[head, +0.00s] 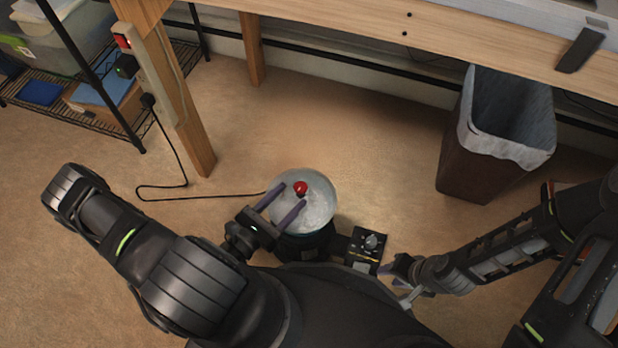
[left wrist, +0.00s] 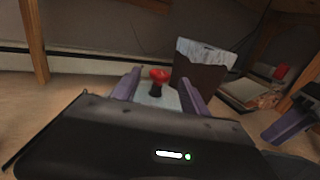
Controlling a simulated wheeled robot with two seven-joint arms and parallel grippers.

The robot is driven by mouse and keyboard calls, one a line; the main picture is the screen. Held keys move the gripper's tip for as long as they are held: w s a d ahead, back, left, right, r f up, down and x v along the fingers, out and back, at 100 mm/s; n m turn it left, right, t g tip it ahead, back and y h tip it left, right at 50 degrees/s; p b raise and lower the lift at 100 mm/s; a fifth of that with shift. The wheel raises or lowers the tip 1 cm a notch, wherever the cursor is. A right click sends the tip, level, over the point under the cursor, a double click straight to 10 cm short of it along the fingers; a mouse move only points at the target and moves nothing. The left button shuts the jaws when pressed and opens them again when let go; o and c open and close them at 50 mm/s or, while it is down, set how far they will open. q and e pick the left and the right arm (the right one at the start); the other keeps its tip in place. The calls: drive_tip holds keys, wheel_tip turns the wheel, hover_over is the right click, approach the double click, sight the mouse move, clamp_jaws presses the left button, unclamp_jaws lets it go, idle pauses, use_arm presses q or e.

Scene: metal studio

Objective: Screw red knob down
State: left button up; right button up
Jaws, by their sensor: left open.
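The red knob (head: 300,187) stands on top of a pale, rounded dome (head: 318,205) on the floor. In the left wrist view the red knob (left wrist: 159,75) sits on a dark stem, above the pale dome (left wrist: 158,98). My left gripper (head: 293,194) is open, its two purple fingers reaching over the dome with the tips on either side of the knob. In the left wrist view the knob shows in the gap between the fingers. Contact cannot be told. My right gripper (head: 406,284) is low at the right, apart from the dome; its jaw gap is unclear.
A black control box (head: 366,246) with a dial sits right of the dome. A cord (head: 215,197) runs left to a power strip (head: 150,68) on a wooden table leg. A lined bin (head: 475,160) stands at the right under the table. The floor between dome and bin is clear.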

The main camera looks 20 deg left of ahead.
use_arm(q)
drive_tip(key=b+x, duration=0.2)
drive_tip(key=x, duration=0.5)
drive_tip(key=shift+w+d, duration=0.15)
drive_tip(key=shift+w, duration=0.2)
drive_tip(key=shift+c, duration=0.5)
clamp_jaws()
